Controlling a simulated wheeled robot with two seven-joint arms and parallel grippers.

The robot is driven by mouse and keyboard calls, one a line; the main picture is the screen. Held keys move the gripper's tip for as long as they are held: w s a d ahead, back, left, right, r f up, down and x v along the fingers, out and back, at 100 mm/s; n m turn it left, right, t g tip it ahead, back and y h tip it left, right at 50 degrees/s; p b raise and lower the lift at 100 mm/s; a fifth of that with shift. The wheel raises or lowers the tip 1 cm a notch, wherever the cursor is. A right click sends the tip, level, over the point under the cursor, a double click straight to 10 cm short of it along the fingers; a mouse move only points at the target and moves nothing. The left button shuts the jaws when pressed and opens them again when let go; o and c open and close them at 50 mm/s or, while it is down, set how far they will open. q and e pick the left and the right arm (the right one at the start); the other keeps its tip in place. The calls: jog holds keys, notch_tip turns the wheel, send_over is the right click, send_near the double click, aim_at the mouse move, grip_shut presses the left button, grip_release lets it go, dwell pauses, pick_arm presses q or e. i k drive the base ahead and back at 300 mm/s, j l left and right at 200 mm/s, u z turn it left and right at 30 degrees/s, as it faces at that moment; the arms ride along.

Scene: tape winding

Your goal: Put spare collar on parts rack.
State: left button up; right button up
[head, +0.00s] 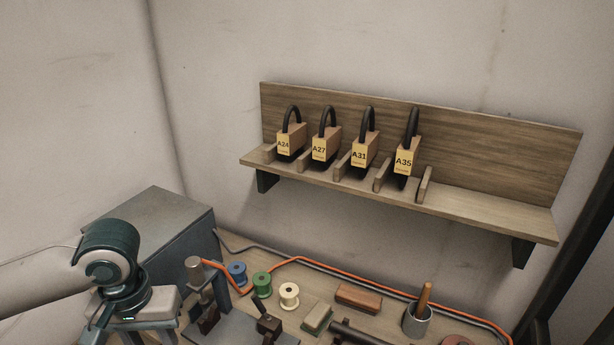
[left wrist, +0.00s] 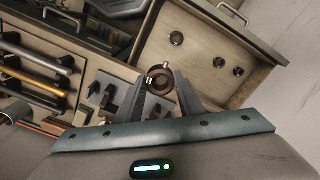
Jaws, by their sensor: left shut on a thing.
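A small brown round collar (left wrist: 160,80) sits between the two fingers of my left gripper (left wrist: 163,82) in the left wrist view. The gripper is shut on it, above an open wooden drawer. In the head view my left gripper's fingers are hidden below its pale hand, at the lower left over the bench end. A wooden wall rack (head: 490,208) with a back board and dividers hangs to the right; I cannot tell whether it is the parts rack. Several tagged blocks with black loops stand between its dividers, and its right end is bare. My right gripper is out of view.
The open drawer (left wrist: 205,85) holds several small dark round pieces. A bench below the wall rack carries blue (head: 236,273), green (head: 262,285) and cream (head: 289,295) spools, a grey cup (head: 417,320) and an orange cable. A grey box (head: 155,228) stands behind my left arm.

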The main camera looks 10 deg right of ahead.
aim_at(489, 207)
jog(key=z, duration=1.95)
jog(key=k+j, duration=0.55)
